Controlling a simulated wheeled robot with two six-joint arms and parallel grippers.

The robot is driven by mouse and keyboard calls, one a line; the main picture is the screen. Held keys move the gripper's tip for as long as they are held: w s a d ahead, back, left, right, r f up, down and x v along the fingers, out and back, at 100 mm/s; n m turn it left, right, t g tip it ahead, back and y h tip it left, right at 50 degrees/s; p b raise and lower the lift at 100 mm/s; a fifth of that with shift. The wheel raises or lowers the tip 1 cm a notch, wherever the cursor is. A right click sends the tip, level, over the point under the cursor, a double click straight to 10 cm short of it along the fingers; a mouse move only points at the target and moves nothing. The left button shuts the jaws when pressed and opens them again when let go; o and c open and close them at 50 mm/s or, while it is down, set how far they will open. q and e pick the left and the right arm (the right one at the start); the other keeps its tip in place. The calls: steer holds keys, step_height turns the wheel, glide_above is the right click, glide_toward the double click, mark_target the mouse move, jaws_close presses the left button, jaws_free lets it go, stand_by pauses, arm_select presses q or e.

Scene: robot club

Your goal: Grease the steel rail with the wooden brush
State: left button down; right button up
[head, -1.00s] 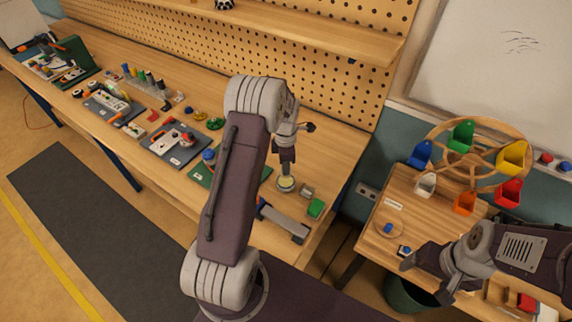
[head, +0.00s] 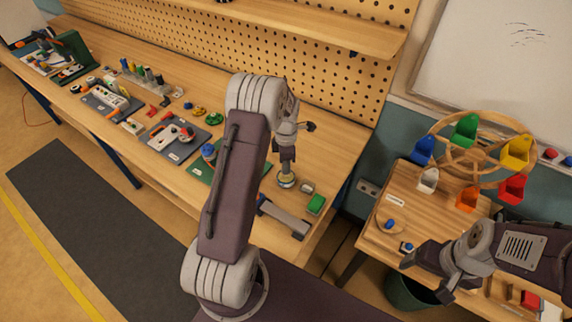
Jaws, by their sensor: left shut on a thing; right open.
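My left gripper (head: 287,154) is at the right end of the long workbench, pointing down and shut on the wooden brush (head: 287,168). The brush is upright, with its lower end at a small round tin (head: 286,183); the bristles are hidden, and I cannot tell how deep they sit. My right gripper (head: 424,281) is open and empty near the front of the smaller table at right.
A small grey block (head: 307,187) and a green box (head: 316,204) lie right of the tin. A green mat (head: 200,170) is partly behind my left arm. Several kits fill the bench further left. A wooden wheel with coloured bins (head: 468,158) stands on the right table (head: 408,187).

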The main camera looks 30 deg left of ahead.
arm_select(q)
steer(key=shift+f, duration=0.4)
steer(key=shift+s+f, duration=0.1)
stand_by(1.2)
step_height(320, 180, up, 7)
steer(key=p, duration=0.6)
stand_by(0.7)
